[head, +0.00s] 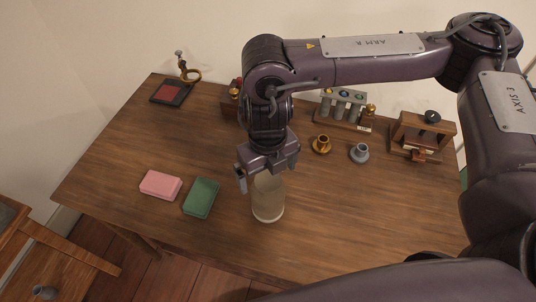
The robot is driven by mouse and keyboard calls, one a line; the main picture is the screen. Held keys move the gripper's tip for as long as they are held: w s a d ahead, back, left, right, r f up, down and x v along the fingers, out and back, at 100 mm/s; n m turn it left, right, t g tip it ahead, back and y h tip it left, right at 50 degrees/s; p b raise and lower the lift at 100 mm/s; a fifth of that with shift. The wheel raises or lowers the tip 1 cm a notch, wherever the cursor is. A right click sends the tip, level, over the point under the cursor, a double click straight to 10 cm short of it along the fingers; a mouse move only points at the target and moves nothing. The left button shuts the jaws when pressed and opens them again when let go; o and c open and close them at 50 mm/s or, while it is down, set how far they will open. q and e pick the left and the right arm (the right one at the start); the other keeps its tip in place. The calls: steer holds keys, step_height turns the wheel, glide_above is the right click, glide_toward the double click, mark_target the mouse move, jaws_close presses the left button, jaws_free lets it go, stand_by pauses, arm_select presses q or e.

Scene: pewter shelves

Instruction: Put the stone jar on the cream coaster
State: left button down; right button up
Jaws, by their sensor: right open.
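The stone jar (267,202) is a pale beige cylinder standing upright on the wooden table, near its front edge. My right gripper (257,180) points down at the top of the jar and covers its upper part. Its jaws are open; one finger shows to the left of the jar, and the other is hard to make out. I cannot tell whether the fingers touch the jar. I cannot make out the cream coaster as a separate thing; a paler band shows around the jar's foot, and I cannot tell what it is. My left gripper is not in view.
A pink block (160,185) and a green block (201,197) lie left of the jar. A brass holder (322,145), a grey holder (359,153), a tube rack (343,108) and a wooden press (421,137) stand behind right. A red-and-black pad (171,93) lies back left.

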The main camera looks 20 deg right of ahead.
step_height(320, 180, up, 6)
steer(key=shift+r, duration=0.1)
stand_by(0.7)
